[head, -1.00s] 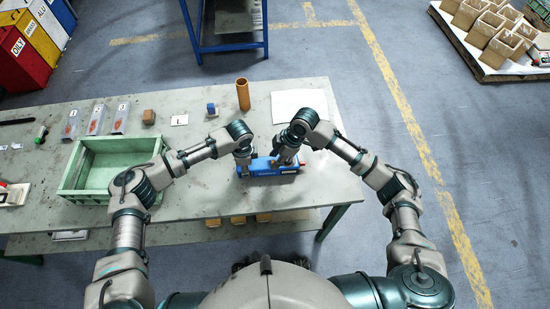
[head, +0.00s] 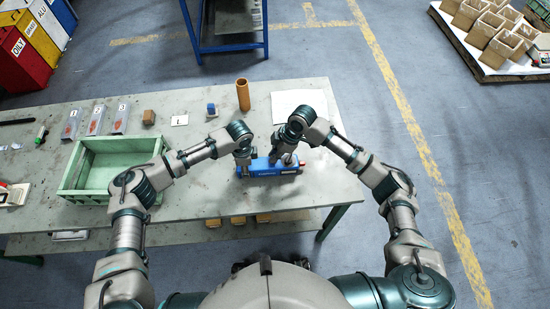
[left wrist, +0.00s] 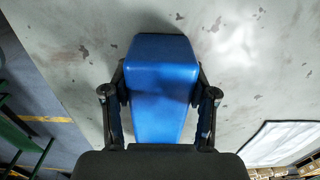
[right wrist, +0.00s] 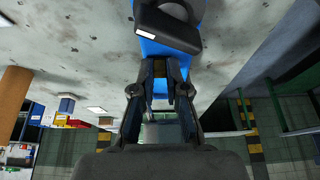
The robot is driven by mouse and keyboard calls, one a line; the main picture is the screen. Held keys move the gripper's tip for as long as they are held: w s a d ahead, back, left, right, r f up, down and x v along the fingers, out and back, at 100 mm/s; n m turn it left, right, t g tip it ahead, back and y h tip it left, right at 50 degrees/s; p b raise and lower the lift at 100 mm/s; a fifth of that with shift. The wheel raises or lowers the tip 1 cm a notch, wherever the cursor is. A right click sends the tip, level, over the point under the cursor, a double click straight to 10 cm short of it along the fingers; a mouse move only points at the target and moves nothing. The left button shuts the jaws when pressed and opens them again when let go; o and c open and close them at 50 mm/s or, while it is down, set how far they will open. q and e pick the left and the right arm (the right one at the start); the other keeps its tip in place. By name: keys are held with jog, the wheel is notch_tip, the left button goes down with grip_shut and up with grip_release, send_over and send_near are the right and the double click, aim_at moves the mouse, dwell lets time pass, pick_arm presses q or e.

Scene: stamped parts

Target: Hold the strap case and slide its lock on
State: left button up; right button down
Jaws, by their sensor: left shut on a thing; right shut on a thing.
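The blue strap case (head: 262,167) lies on the grey table in front of me. My left gripper (head: 246,162) is shut across its left end; in the left wrist view, the fingers clasp the case (left wrist: 160,85) on both sides. My right gripper (head: 287,162) is over the case's right part. In the right wrist view, its fingertips (right wrist: 160,72) are shut on a small brownish piece, probably the lock, against the blue case. A black part (right wrist: 165,28) with a white label sits just beyond them. Whether the lock is seated cannot be told.
A green crate (head: 72,193) stands to the left. The table is clear right of the case.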

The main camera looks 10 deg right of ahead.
jog(key=shift+w, duration=0.3)
pick_arm(q)
jog(key=shift+s, duration=0.1)
pick_arm(e)
jog(key=c, duration=1.2)
grip_release()
jog(key=shift+o, duration=0.2)
jog(key=v, duration=1.2)
pick_arm(q)
jog(key=o, duration=1.6)
jog(key=shift+c, duration=0.2)
